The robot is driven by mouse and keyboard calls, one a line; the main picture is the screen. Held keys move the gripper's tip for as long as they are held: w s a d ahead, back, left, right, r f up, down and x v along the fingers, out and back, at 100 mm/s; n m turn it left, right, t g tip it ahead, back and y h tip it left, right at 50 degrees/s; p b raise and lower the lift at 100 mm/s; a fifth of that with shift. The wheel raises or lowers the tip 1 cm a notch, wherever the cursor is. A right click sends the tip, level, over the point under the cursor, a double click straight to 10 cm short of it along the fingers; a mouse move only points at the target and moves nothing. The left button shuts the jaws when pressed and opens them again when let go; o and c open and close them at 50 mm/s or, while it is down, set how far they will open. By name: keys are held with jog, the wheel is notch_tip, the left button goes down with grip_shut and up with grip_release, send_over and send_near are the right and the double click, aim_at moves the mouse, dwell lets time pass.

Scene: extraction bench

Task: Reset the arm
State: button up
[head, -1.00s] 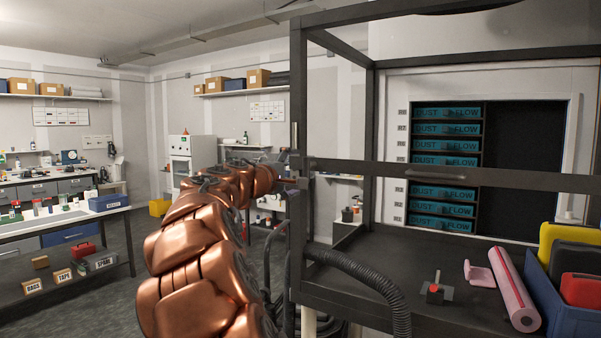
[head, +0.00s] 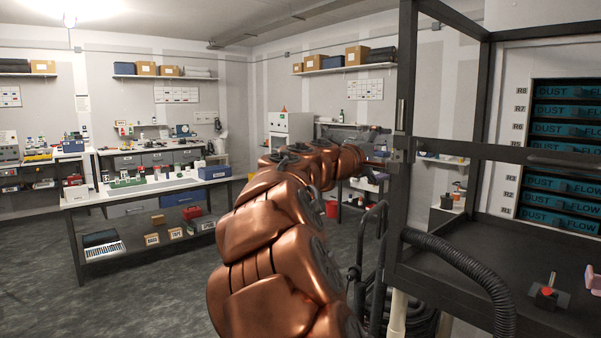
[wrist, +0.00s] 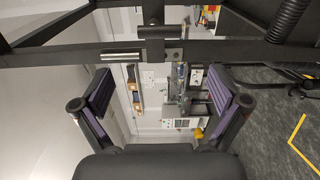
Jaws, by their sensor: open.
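My copper-coloured arm reaches forward and up in the head view, stretched toward the black frame of the extraction bench (head: 462,152). My gripper (head: 382,147) is at the arm's far end, beside the bench's front left post; it looks small there and partly merges with the post. In the wrist view my gripper (wrist: 165,98) is open, with its two dark, purple-sided fingers wide apart and nothing between them. A dark bar of the frame with a metal cylinder (wrist: 153,32) crosses the wrist view just beyond the fingers.
A black ribbed hose (head: 462,268) hangs at the bench's front. A white worktable (head: 150,188) with small items stands at the left. Open grey floor (head: 140,290) lies between it and my arm.

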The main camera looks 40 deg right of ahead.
jog(key=s+a+f+m+y, duration=0.1)
jog(key=s+a+f+y, duration=0.4)
jog(key=a+f, duration=0.65)
jog(key=s+a+f+m+y, duration=0.2)
jog(key=s+a+f+y, duration=0.45)
jog(key=f, duration=0.75)
jog(key=s+a+f+y, duration=0.2)
jog(key=s+a+f, duration=0.2)
jog(key=a, duration=0.5)
jog(key=s+a+f+n+g+y, duration=0.1)
jog(key=s+a+f+y, duration=0.1)
jog(key=s+a+f, duration=0.3)
jog(key=s+a+f+n+g+y, duration=0.1)
jog(key=s+a+f, duration=0.3)
jog(key=a, duration=0.9)
jog(key=shift+s+f+y, duration=0.2)
jog(key=shift+f+y, duration=0.55)
jog(key=shift+f, duration=0.15)
